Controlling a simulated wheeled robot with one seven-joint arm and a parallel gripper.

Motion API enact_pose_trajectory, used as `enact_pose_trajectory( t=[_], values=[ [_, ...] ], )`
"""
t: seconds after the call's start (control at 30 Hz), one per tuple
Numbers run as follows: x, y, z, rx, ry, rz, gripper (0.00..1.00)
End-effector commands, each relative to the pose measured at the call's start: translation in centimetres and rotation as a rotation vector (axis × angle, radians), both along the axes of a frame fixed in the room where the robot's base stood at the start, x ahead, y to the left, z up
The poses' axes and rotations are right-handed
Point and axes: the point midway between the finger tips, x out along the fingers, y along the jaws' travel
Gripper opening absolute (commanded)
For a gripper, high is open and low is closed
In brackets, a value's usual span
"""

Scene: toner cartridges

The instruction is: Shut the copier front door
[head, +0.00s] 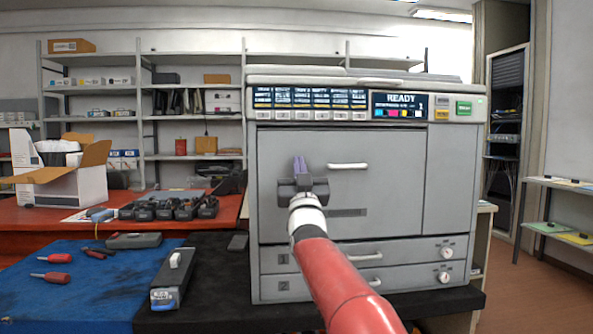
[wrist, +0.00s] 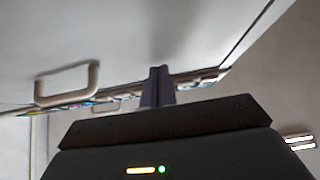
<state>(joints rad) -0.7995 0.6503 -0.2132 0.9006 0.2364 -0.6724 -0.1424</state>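The copier (head: 452,180) stands on the dark bench with its display reading READY. Its front door (head: 390,200) is the large grey panel with a pale handle (head: 347,166); it looks flush with the body in the head view. My gripper (head: 300,167) is in front of the door, left of the handle, with its purple fingers pointing up and close together. No object shows between them. In the wrist view my gripper's fingers (wrist: 157,88) are beside a grey panel, with a pale handle (wrist: 67,85) to their left. I cannot tell whether they touch the panel.
Two drawers (head: 380,275) lie below the door. Screwdrivers (head: 55,258) lie on the blue mat. An open carton (head: 60,175) stands far left.

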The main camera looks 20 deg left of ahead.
Motion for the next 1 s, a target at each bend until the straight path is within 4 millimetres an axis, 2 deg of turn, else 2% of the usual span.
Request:
enact_pose_trajectory(
  t=[0.2, 0.6, 1.0],
  values=[
    [-2.4, -1.5, -0.8, 0.005, -0.004, 0.001, 0.0],
    [-8.1, -4.9, -0.4, 0.004, -0.002, 0.001, 0.0],
    [-8.6, -5.2, 0.2, 0.001, -0.002, 0.0, 0.0]
  ],
)
